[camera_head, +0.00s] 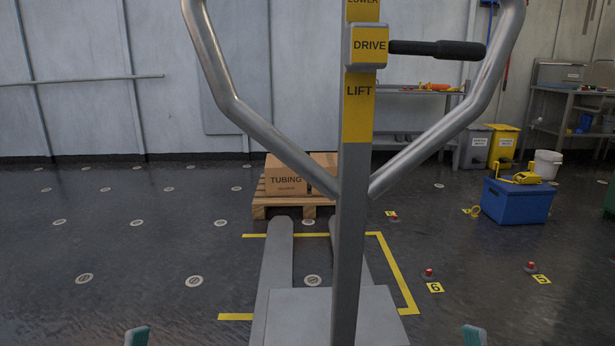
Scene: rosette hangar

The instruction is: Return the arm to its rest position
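A small teal and grey tip of my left gripper (137,337) shows at the bottom edge, left of the pallet jack. A similar tip of my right gripper (474,336) shows at the bottom edge, to the right of the jack. The rest of both is cut off by the frame, so I cannot see their opening. Neither visible tip touches anything. The grey pallet jack (349,225) stands directly in front of me. Its black lever (437,49) points right, level with the yellow DRIVE label (370,45).
The jack's forks (279,255) point toward a wooden pallet (290,204) carrying cardboard boxes (285,175). A yellow floor marking (397,277) surrounds the forks. Red-topped floor studs (429,273), a blue crate (517,201) and shelves (415,93) are to the right. The left floor is clear.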

